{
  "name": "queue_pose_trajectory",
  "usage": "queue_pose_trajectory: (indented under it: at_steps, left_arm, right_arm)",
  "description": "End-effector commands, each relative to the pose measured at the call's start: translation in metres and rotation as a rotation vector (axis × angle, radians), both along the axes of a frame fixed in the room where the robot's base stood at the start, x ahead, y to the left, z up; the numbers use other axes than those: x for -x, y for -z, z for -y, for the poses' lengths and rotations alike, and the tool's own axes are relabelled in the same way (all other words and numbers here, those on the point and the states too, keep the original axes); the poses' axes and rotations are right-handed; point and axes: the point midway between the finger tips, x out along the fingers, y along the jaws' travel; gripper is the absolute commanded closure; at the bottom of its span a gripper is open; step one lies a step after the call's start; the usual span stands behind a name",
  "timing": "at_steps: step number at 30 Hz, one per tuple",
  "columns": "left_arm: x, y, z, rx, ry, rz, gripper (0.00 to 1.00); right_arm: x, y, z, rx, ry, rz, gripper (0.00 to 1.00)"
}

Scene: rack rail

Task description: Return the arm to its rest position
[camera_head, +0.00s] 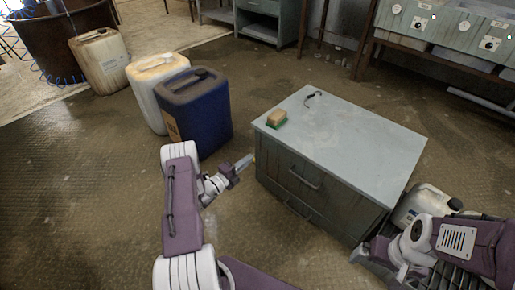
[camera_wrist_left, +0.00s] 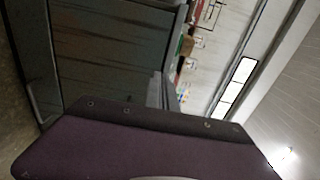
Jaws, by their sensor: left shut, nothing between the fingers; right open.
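My left gripper (camera_head: 246,162) is shut and empty. It is held in front of the left edge of the grey cabinet, short of its drawer front, with the purple and white left arm reaching up from the bottom of the head view. My right gripper (camera_head: 378,264) is open and empty at the lower right, beside the cabinet's front right corner. In the left wrist view, a purple part of my own body fills the bottom, and a dark panelled surface (camera_wrist_left: 115,50) stands behind it.
The grey cabinet (camera_head: 345,140) carries a sponge (camera_head: 277,118) and a small dark hooked item (camera_head: 314,96). A blue canister (camera_head: 195,110) and a white one (camera_head: 148,90) stand left of it. A white jug (camera_head: 425,203) is near my right arm.

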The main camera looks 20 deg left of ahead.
Motion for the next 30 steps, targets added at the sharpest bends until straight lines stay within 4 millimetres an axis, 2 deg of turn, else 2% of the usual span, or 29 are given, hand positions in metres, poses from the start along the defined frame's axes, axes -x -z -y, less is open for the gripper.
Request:
queue_pose_trajectory:
  at_steps: [4, 14, 15, 17, 20, 21, 23, 24, 26, 27, 29, 30]
  left_arm:
    - [0.012, 0.0, -0.004, 0.001, 0.0, 0.0, 1.0]
    - [0.013, 0.001, -0.001, 0.001, 0.006, 0.0, 1.0]
    - [0.01, -0.002, 0.006, -0.001, 0.022, 0.003, 1.0]
    - [-0.002, -0.022, 0.018, -0.027, 0.061, 0.035, 1.0]
    - [-0.031, -0.088, 0.051, -0.1, 0.155, 0.135, 1.0]
    - [-0.037, -0.119, 0.074, -0.128, 0.216, 0.176, 1.0]
    - [-0.034, -0.158, 0.116, -0.169, 0.338, 0.222, 1.0]
    - [-0.027, -0.179, 0.147, -0.206, 0.433, 0.241, 1.0]
    - [-0.006, -0.204, 0.194, -0.292, 0.588, 0.269, 1.0]
    - [0.015, -0.216, 0.225, -0.371, 0.699, 0.293, 1.0]
    - [0.054, -0.226, 0.265, -0.521, 0.877, 0.34, 1.0]
    - [0.085, -0.228, 0.286, -0.645, 1.002, 0.384, 1.0]
  right_arm:
    - [0.0, -0.006, 0.0, 0.0, 0.0, -0.001, 0.0]
    - [0.0, -0.005, 0.0, 0.0, 0.0, -0.001, 0.0]
    - [0.0, -0.006, 0.0, 0.0, 0.0, -0.001, 0.0]
    - [0.0, -0.009, 0.0, 0.0, 0.0, -0.001, 0.0]
    - [0.0, -0.013, 0.0, 0.0, 0.0, -0.001, 0.0]
    - [0.0, -0.014, 0.0, 0.0, 0.0, -0.001, 0.0]
    - [0.0, -0.016, 0.0, 0.0, 0.0, -0.001, 0.0]
    - [0.0, -0.017, 0.0, 0.0, 0.0, 0.0, 0.0]
    - [0.0, -0.019, 0.0, 0.0, 0.0, -0.001, 0.0]
    - [0.0, -0.021, 0.0, 0.0, 0.0, -0.001, 0.0]
    - [0.0, -0.023, 0.0, 0.0, 0.0, -0.001, 0.0]
    - [0.0, -0.024, 0.0, 0.0, 0.0, -0.001, 0.0]
